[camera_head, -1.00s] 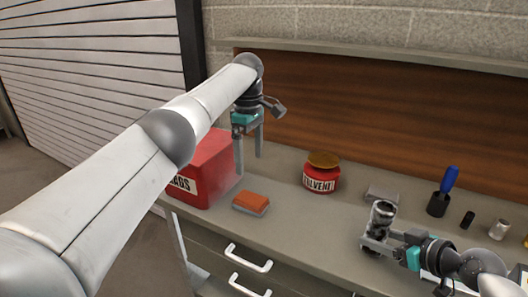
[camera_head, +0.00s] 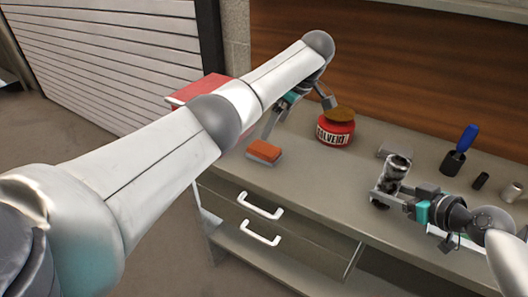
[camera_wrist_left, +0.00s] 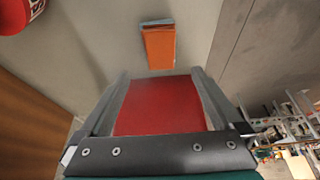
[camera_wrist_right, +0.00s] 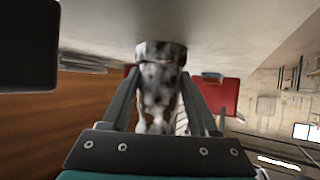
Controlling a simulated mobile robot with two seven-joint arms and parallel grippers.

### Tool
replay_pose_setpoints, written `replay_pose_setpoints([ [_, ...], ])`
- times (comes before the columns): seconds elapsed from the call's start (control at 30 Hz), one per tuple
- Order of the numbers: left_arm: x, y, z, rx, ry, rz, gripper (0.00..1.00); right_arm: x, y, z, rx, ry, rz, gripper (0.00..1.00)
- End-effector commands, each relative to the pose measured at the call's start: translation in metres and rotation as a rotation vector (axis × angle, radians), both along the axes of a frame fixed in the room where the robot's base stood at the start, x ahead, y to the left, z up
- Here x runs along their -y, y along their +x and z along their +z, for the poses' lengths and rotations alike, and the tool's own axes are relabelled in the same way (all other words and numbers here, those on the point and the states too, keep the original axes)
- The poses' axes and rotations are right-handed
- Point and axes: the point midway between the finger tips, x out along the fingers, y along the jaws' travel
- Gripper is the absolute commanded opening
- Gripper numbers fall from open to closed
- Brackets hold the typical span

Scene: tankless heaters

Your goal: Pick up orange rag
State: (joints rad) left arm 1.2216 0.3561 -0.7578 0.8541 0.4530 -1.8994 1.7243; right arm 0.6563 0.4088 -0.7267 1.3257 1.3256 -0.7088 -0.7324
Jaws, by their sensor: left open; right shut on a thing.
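The orange rag (camera_head: 264,151) looks like a flat folded block, orange on top with a greyish layer below. It lies on the bench near its front edge, and also shows beyond my left fingers in the left wrist view (camera_wrist_left: 159,46). My left gripper (camera_head: 262,133) is open and close to the rag, without visible contact; my own arm partly hides it. A red box (camera_head: 205,88) stands left of the rag, partly covered by my arm. My right gripper (camera_wrist_right: 158,78) is shut on a mottled grey, dark and brown thing (camera_wrist_right: 158,95), upright in the head view (camera_head: 397,170).
A red solvent jar (camera_head: 335,132) with a brownish top stands behind and right of the rag. A grey block (camera_head: 394,151), a blue-handled brush (camera_head: 458,150), a dark small cylinder (camera_head: 481,181) and a metal can (camera_head: 512,191) stand further right. Drawers with white handles (camera_head: 260,206) lie below.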

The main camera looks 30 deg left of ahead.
Motion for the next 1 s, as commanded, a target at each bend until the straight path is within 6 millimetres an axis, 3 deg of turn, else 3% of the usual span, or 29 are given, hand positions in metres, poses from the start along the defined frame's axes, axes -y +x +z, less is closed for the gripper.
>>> replay_pose_setpoints([
  [0.03,-0.004,-0.001,-0.01,-0.005,0.001,0.002,1.0,0.002,-0.003,-0.009,-0.015,-0.014,0.003,0.16],
  [0.37,-0.016,-0.001,-0.04,-0.002,-0.001,0.001,1.0,0.002,-0.004,-0.009,-0.015,-0.014,0.003,0.16],
  [0.63,-0.028,-0.002,-0.076,-0.003,-0.002,0.001,1.0,0.002,-0.004,-0.009,-0.015,-0.014,0.003,0.16],
  [1.0,-0.031,-0.002,-0.084,0.0,-0.002,-0.001,1.0,0.002,-0.004,-0.009,-0.015,-0.014,0.003,0.16],
])
